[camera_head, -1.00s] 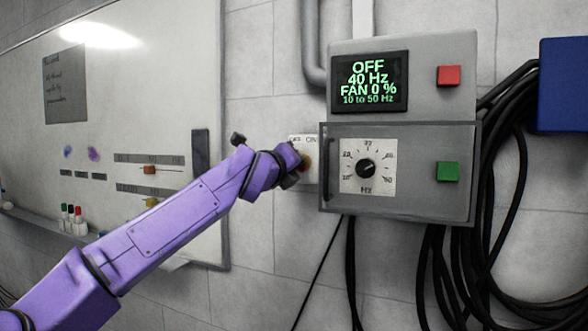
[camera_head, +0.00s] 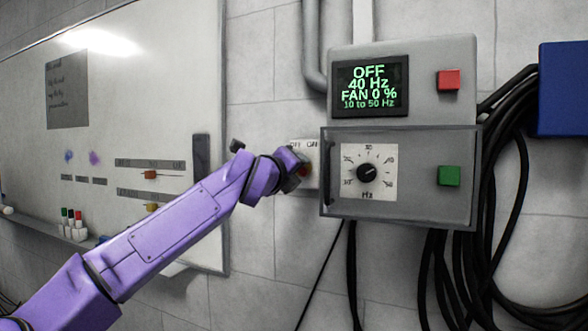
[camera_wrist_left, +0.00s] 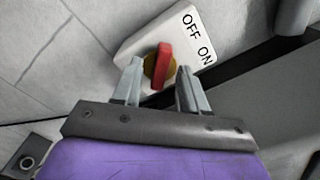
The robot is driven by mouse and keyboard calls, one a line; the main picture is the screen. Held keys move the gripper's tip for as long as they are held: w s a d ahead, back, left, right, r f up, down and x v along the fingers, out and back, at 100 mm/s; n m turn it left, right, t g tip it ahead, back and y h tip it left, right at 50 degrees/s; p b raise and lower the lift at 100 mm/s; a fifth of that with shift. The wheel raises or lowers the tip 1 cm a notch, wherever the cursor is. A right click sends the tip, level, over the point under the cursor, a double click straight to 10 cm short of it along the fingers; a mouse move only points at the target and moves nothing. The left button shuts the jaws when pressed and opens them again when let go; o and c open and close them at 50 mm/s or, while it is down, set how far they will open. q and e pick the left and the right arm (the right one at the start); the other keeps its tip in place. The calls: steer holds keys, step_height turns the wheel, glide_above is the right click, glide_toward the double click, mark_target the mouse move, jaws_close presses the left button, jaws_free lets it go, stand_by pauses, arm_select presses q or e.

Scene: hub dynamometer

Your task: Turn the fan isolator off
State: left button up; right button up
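The fan isolator is a pale plate (camera_head: 312,150) on the wall, left of the grey control box, labelled OFF and ON. In the left wrist view the plate (camera_wrist_left: 140,42) carries a red handle (camera_wrist_left: 163,64) on a yellow disc (camera_wrist_left: 149,68). The handle's long axis runs up the picture, its upper end closer to OFF than to ON. My left gripper (camera_wrist_left: 159,70) is open, one finger on each side of the handle; contact is not clear. In the head view my left gripper (camera_head: 297,170) covers much of the isolator. My right gripper is out of view.
The control box (camera_head: 402,80) shows OFF, 40 Hz, FAN 0 % and has red (camera_head: 448,80) and green (camera_head: 449,176) buttons. A frequency dial (camera_head: 367,172) sits behind a clear cover. Black cables (camera_head: 500,190) hang at right. A whiteboard (camera_head: 120,110) fills the left.

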arm_select(q)
steer(key=b+v, duration=0.6)
steer(key=v, duration=0.4)
steer(key=shift+s+a, duration=0.15)
steer(key=shift+s, duration=0.1)
